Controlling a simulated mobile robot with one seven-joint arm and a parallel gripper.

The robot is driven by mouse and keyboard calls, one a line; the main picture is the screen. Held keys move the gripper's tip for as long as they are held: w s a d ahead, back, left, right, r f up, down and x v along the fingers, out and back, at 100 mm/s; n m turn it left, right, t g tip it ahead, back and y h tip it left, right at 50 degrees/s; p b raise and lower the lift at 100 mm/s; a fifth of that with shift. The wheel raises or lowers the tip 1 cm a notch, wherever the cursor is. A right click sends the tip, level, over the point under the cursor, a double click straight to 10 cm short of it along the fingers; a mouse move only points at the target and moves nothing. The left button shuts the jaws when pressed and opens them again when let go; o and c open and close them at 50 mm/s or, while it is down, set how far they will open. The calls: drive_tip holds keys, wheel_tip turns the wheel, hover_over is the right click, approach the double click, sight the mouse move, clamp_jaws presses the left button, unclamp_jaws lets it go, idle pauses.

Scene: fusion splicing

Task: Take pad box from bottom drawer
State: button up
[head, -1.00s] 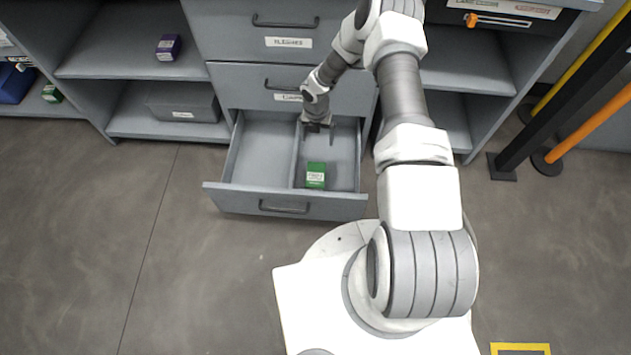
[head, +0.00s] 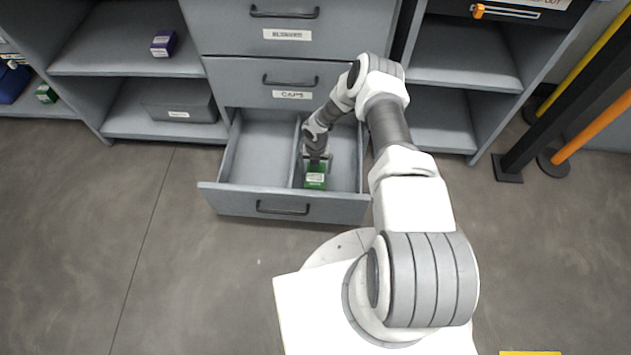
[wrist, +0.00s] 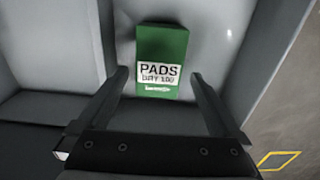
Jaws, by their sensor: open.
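The bottom drawer (head: 258,152) is pulled out and split by a divider into two compartments. The green pad box (head: 315,181) lies in the right compartment near the front wall. In the wrist view, the pad box (wrist: 162,50) shows a white label reading PADS. My gripper (head: 316,160) is inside the right compartment, just behind the box, and partly covers it. In the wrist view, my gripper (wrist: 158,75) is open, with one finger to each side of the box's label end. The gap between the fingers is empty and they do not grip the box.
The drawer's left compartment is empty. The CAPS drawer (head: 275,84) above is shut. A grey bin (head: 180,102) and a purple box (head: 164,43) stand on shelves at left. Barrier posts (head: 545,110) stand at right.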

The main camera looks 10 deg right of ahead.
sight(315, 175)
wheel_tip(315, 175, down, 5)
drive_tip(key=shift+f+b, duration=0.2)
drive_tip(key=shift+b, duration=1)
drive_tip(key=c, duration=1.2)
drive_tip(key=shift+r, duration=0.15)
